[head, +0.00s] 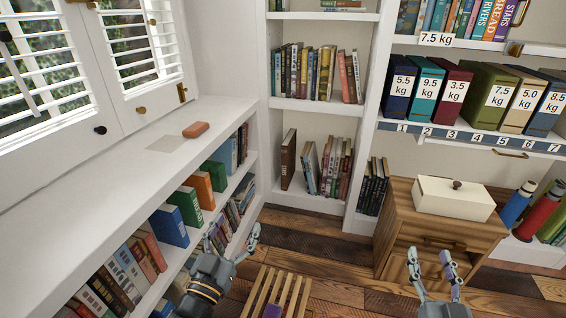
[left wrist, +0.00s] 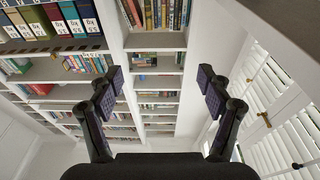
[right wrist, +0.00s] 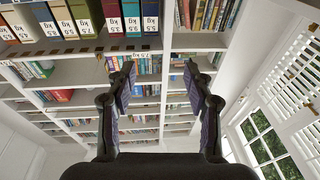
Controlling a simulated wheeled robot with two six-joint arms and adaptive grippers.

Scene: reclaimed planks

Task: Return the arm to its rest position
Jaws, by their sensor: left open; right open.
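My left gripper (head: 232,243) is in the lower middle of the head view, in front of the low bookshelf on the left. Its fingers are apart and empty, as the left wrist view (left wrist: 160,85) also shows. My right gripper (head: 432,268) is at the lower right of the head view, in front of the wooden cabinet (head: 392,225). Its fingers are apart with nothing between them, and the right wrist view (right wrist: 158,85) shows the same. Both wrist views look toward the tall bookshelves.
A low white bookshelf (head: 90,195) runs along the left wall under shuttered windows; a reddish-brown block (head: 195,130) lies on its top. A cream box (head: 453,198) sits on the cabinet. Weight-labelled binders (head: 447,97) stand on the right shelf. A slatted wooden piece (head: 277,292) is at the bottom.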

